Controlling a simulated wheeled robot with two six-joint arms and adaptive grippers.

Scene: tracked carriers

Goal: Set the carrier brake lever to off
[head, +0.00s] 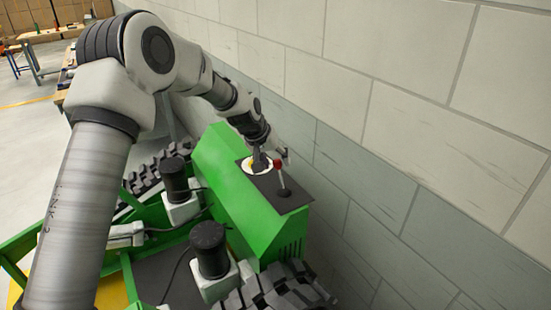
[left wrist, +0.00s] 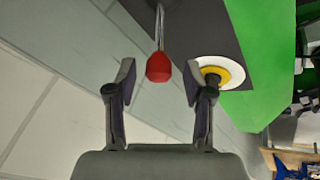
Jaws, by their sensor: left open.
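The brake lever is a thin metal rod with a red knob (head: 278,163) on the dark panel (head: 266,182) atop the green carrier (head: 225,165). My left gripper (head: 271,156) is open and at the knob's height, close to it. In the left wrist view the red knob (left wrist: 158,68) lies between the two spread fingertips of my left gripper (left wrist: 158,84), with a gap on either side. A white disc with a yellow ring (left wrist: 215,72) is beside the lever on the panel. No label for off is readable. My right gripper is not in view.
A grey block wall (head: 400,150) runs close along the carrier's far side. Black cylinders on white bases (head: 208,240) and dark tracks (head: 275,288) are on the near side. Open floor (head: 30,130) and a workbench (head: 50,35) are at the left.

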